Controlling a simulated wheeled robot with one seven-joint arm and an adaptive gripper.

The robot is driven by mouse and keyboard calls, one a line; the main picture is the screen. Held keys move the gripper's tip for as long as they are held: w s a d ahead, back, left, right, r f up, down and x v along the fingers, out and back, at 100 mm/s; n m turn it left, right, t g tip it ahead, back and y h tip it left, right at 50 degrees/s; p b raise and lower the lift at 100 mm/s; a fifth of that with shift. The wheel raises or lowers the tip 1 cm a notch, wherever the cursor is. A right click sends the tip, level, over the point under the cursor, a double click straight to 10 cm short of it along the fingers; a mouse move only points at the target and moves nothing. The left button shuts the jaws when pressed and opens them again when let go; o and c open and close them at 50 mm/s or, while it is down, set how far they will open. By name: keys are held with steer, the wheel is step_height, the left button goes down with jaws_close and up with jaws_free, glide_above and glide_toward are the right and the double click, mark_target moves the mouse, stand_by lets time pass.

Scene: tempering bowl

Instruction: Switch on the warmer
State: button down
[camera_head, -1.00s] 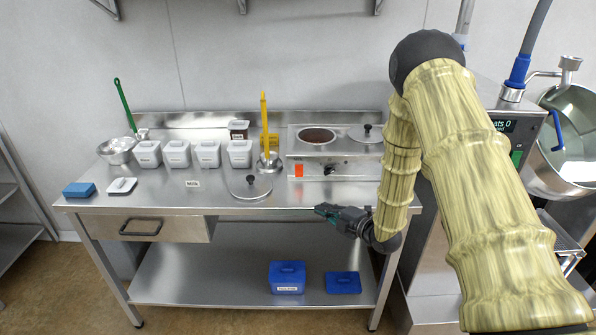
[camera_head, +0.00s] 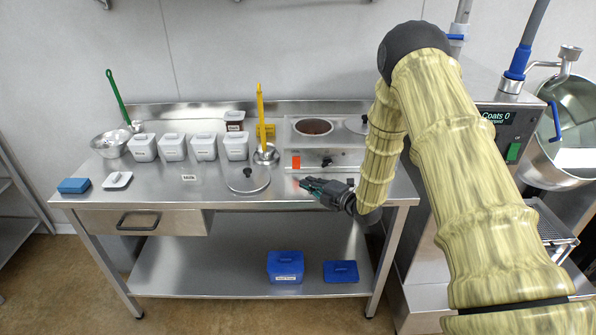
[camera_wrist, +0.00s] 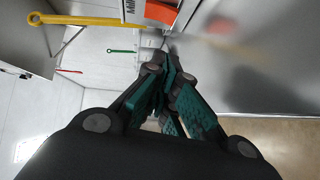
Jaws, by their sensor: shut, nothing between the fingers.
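The warmer (camera_head: 345,157) is a steel unit at the right of the table. Its front has an orange-red rectangular piece (camera_head: 296,162) at the left and a dark knob (camera_head: 327,161). Whether the orange piece is lit or pressed cannot be told. My gripper (camera_head: 302,183) is shut and empty, just in front of the warmer, below the orange piece in the picture and apart from it. In the wrist view, the gripper's closed fingers (camera_wrist: 158,66) point toward the orange piece (camera_wrist: 161,12), which shows at the top edge beside a partly cut-off lettered label.
A yellow-handled ladle (camera_head: 261,120) stands left of the warmer. A round lid (camera_head: 247,180) lies in front of it. Several white lidded tubs (camera_head: 204,148) stand in a row further left. The machine (camera_head: 497,110) with a bowl is at the right.

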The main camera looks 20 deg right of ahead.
mark_target(296, 163)
steer(key=p+x, duration=0.1)
steer(key=x, duration=0.3)
steer(key=shift+w+a, duration=0.15)
steer(key=shift+w, duration=0.15)
steer(key=w+p, duration=0.1)
steer(key=w, duration=0.1)
steer(key=shift+w+d+f+p, duration=0.2)
steer(key=shift+w+p, duration=0.2)
steer(key=shift+w+d+f, duration=0.25)
steer(key=shift+w, duration=0.45)
steer(key=shift+f+b, duration=0.2)
steer(key=shift+b, duration=0.1)
steer(key=shift+w+f+b, duration=0.2)
steer(key=shift+w+b, duration=0.05)
steer(key=shift+b, duration=0.6)
steer(key=shift+r, duration=0.35)
steer(key=shift+p, duration=0.3)
steer(key=shift+s+r+p, duration=0.25)
steer(key=shift+p, duration=0.9)
